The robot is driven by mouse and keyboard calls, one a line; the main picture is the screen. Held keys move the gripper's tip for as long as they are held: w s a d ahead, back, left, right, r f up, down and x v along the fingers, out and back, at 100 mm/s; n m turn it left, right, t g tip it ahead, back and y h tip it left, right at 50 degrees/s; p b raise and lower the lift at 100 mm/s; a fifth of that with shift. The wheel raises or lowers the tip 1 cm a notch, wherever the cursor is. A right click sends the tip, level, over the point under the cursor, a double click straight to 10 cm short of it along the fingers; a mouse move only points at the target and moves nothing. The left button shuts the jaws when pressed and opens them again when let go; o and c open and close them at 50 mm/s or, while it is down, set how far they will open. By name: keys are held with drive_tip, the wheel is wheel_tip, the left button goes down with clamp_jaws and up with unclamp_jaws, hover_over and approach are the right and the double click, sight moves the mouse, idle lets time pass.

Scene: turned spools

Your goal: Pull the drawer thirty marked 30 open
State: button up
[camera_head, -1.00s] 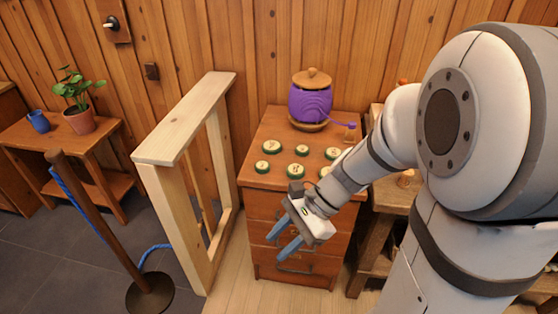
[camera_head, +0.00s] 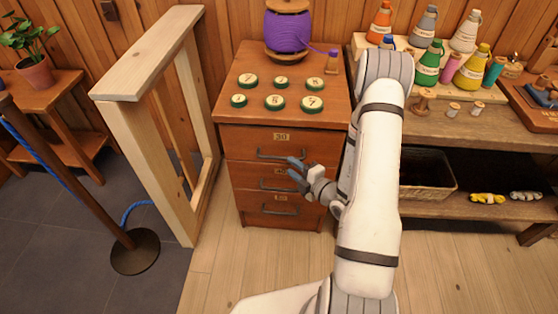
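The drawer marked 30 (camera_head: 243,142) is the top one of a wooden cabinet with several drawers. Its label (camera_head: 281,137) reads 30, and a dark bar handle (camera_head: 280,155) runs below it. The drawer looks closed, flush with the front. I cannot tell whether a finger touches the handle. The gripper partly hides the middle drawer (camera_head: 243,176) and its label.
Numbered green-rimmed discs (camera_head: 312,104) and a purple spool (camera_head: 288,32) stand on the cabinet top. A pale wooden frame (camera_head: 150,60) stands close on the left, with a rope post (camera_head: 110,225) beyond it. A bench (camera_head: 470,128) with bottles stands right. Floor in front is clear.

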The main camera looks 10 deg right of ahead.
sight(279, 158)
drive_tip(key=x, duration=0.7)
drive_tip(key=shift+w+a, duration=0.15)
drive_tip(key=shift+w, duration=0.05)
clamp_jaws()
drive_tip(key=shift+a, duration=0.1)
